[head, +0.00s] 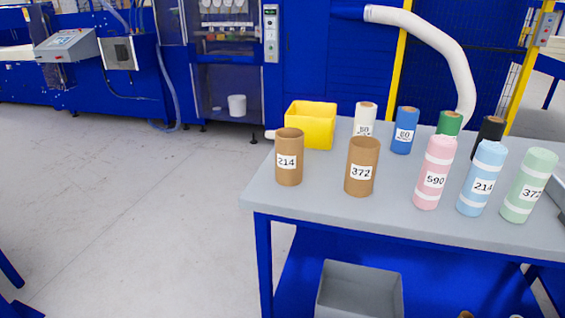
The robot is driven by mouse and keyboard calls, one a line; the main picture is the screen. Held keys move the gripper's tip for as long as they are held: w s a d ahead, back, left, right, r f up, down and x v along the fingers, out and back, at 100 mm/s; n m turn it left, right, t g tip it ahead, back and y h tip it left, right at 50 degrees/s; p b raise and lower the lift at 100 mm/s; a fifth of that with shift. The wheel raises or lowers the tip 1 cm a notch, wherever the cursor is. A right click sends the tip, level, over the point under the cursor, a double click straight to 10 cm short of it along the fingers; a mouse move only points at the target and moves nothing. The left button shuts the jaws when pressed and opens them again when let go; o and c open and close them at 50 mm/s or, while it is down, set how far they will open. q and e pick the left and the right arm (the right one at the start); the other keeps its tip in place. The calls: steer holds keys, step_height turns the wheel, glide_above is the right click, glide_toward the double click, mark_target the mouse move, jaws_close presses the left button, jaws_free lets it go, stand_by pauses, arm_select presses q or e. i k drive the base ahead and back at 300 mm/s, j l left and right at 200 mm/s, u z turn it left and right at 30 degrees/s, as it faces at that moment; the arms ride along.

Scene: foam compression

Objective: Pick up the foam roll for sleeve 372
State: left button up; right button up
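A pale green foam roll (528,187) with white bands and a label reading 372 stands upright near the right end of the grey table (390,228). A brown cardboard sleeve (362,168) labelled 372 stands upright nearer the table's left side. Another brown sleeve (289,158) labelled 214 stands left of it. A light blue roll (482,180) labelled 214 and a pink roll (434,174) labelled 590 stand left of the green roll. Neither of my grippers shows in the head view.
Behind stand a yellow bin (311,126), a white roll (364,118), a blue roll (405,131), a dark green roll (449,123) and a black roll (488,132). A grey bin (359,289) sits below the table. The floor (130,210) at left is clear.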

mark_target(539, 164)
steer(key=k+l+z, duration=0.25)
steer(key=l, duration=0.45)
steer(key=l+z, duration=0.25)
steer(key=l, duration=0.4)
